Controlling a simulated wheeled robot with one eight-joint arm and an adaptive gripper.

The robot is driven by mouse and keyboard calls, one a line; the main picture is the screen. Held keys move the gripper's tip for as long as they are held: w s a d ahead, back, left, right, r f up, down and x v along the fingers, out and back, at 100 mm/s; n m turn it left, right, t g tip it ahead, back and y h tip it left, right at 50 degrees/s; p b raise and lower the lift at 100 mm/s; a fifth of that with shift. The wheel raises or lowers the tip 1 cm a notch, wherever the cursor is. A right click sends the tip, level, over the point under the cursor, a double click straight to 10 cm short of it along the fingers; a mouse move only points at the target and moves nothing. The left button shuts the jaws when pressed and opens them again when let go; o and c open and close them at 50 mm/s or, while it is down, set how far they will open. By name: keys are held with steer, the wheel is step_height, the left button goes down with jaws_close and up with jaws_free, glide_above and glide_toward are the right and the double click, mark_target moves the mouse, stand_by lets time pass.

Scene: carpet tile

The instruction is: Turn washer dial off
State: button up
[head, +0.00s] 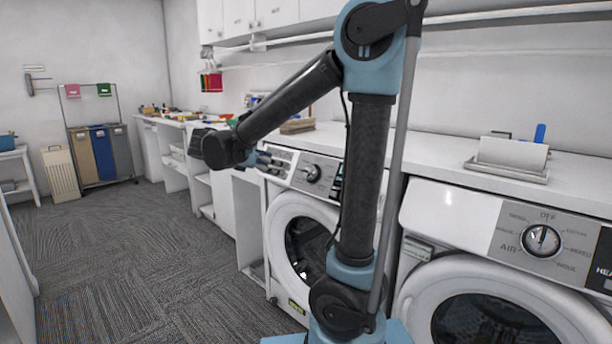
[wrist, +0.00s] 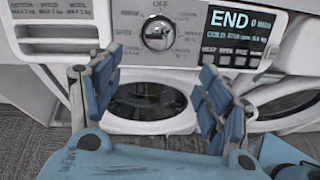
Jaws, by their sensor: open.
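The washer (head: 298,225) is the white front-loader left of my arm in the head view. Its round silver dial (head: 312,173) sits on the control panel. In the wrist view the dial (wrist: 158,32) is near the top centre, below the word OFF, beside a lit display (wrist: 240,33) reading END. The pointer's exact setting is too small to tell. My gripper (wrist: 160,68) is open and empty, its blue fingers spread on either side below the dial, apart from it. In the head view the gripper (head: 268,160) is small, just left of the dial, and partly unclear.
A second machine (head: 500,260) with a dial (head: 541,240) marked AIR stands at the right. Sorting bins (head: 103,152) stand far left. The carpet (head: 130,250) is open at the left.

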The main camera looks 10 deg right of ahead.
mark_target(307, 172)
steer(key=x, duration=1.7)
steer(key=shift+w+d, duration=0.1)
steer(key=shift+w, duration=0.05)
steer(key=c, duration=1.1)
